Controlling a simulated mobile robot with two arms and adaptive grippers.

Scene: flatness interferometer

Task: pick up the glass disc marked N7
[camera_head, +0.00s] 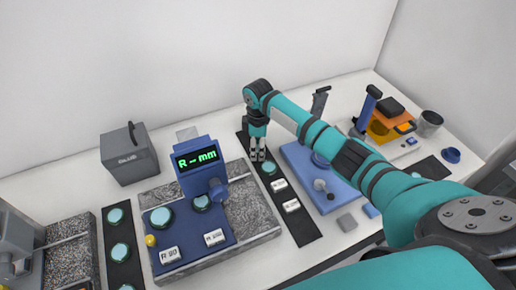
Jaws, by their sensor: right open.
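No N7 marking can be read on any disc at this size. A teal glass disc (269,168) lies on a dark strip (306,234) right of the granite plate. My right gripper (257,155) points down over the far part of that strip, just behind this disc, open. Whether its fingertips touch anything there I cannot tell. Other similar discs lie on the left dark strip (108,233), one of them (116,216) near its far end. Two more, a disc (161,217) and another (201,202), sit on the blue instrument base (188,238). My left gripper is out of view.
White blocks (291,206) lie on the right strip. A blue plate (303,160) and an orange device (382,131) stand right, partly behind my arm.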

